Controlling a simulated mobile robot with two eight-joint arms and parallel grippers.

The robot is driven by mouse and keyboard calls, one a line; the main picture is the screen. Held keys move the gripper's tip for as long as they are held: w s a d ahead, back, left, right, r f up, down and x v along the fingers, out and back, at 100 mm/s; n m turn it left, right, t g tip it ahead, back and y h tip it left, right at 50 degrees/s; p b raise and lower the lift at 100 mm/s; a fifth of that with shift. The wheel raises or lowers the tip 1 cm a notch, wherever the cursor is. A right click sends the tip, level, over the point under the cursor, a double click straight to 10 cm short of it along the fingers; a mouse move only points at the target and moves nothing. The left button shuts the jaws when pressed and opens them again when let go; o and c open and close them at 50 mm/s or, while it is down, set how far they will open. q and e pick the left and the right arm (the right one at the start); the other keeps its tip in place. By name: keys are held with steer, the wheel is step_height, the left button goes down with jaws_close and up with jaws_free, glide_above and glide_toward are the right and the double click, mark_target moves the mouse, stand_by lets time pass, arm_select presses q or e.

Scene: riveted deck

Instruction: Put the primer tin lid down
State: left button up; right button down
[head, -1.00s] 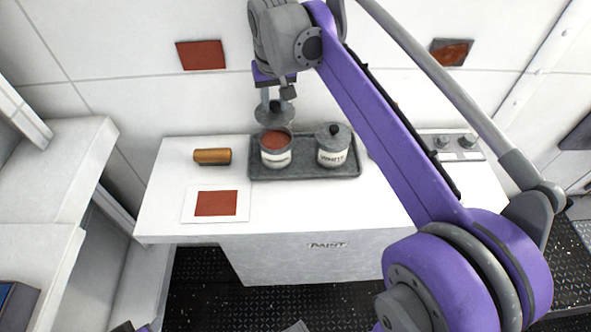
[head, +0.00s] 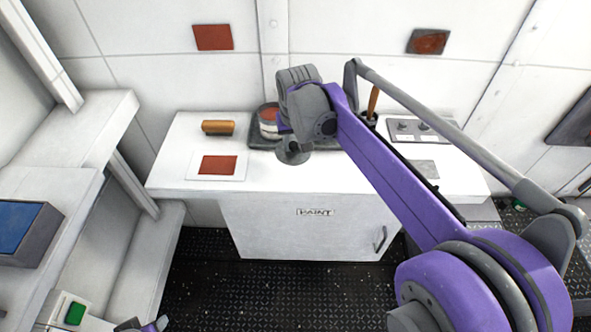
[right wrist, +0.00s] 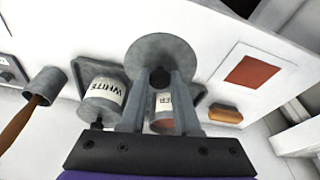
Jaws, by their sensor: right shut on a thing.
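My right gripper (head: 291,140) is shut on the primer tin lid (head: 293,155), a grey disc, held above the front part of the white counter (head: 330,175). In the right wrist view, the lid (right wrist: 160,48) spreads beyond the fingertips (right wrist: 159,78), which grip its dark knob. The primer tin (head: 268,127) stands open on the dark tray (head: 258,143), with red-brown paint inside; it is partly hidden behind the arm. My left gripper (head: 142,326) barely shows at the bottom edge; its jaws cannot be made out.
The closed WHITE tin (right wrist: 103,98) stands beside the primer tin, hidden in the head view. A brush (head: 373,100) and a knob panel (head: 412,130) are at the right. The counter's front is mostly clear.

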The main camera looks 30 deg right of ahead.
mark_target(294, 147)
steer(key=x, duration=0.3)
steer(key=shift+s+a+f, duration=0.1)
steer(key=shift+s+f, duration=0.05)
steer(key=shift+s, duration=0.15)
steer(key=shift+f, duration=2.15)
steer(key=shift+f+b, duration=0.15)
steer(key=shift+b, duration=0.2)
steer(key=c, duration=0.6)
jaws_free()
steer(key=shift+c, duration=0.2)
